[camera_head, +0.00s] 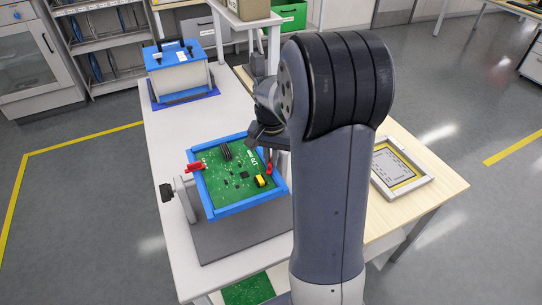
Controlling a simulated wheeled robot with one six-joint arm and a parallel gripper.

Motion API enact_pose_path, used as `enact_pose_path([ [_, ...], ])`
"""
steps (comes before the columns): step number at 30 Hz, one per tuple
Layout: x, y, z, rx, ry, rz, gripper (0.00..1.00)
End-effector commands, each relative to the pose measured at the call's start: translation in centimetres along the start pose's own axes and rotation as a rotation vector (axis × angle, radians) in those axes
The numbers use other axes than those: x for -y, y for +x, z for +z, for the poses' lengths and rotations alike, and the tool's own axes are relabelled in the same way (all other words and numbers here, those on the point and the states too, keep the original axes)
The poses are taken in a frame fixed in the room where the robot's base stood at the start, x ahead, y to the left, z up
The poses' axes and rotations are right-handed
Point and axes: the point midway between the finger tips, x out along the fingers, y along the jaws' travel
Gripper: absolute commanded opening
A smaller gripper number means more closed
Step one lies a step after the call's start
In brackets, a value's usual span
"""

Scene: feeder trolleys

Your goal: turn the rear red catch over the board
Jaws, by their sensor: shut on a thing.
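A green circuit board (222,187) with black parts and a yellow part lies in a blue frame (250,204) on a tilted holder. One red catch (195,166) sits on the frame's left side, partly outside the board. Another red catch (268,169) is at the far right part of the frame, directly below my gripper. My gripper (269,157) points down there and is shut on this right-hand catch; the fingertips are small and partly hidden by my arm.
The holder has a black knob (167,192) at its left and stands on a grey mat (222,242). A blue-lidded box (178,76) stands farther back on the white table (165,133). A framed stencil (397,170) lies on the wooden table at right. My arm hides the middle.

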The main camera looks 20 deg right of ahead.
Motion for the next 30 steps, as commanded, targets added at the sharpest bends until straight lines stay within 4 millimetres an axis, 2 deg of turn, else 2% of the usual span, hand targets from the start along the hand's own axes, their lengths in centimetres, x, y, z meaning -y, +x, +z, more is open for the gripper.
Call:
enact_pose_path([
  [18, 0.01, -0.06, -0.02, -0.001, 0.575, -0.001, 0.00],
  [30, 0.02, -0.06, -0.04, -0.001, 0.824, -0.001, 0.00],
])
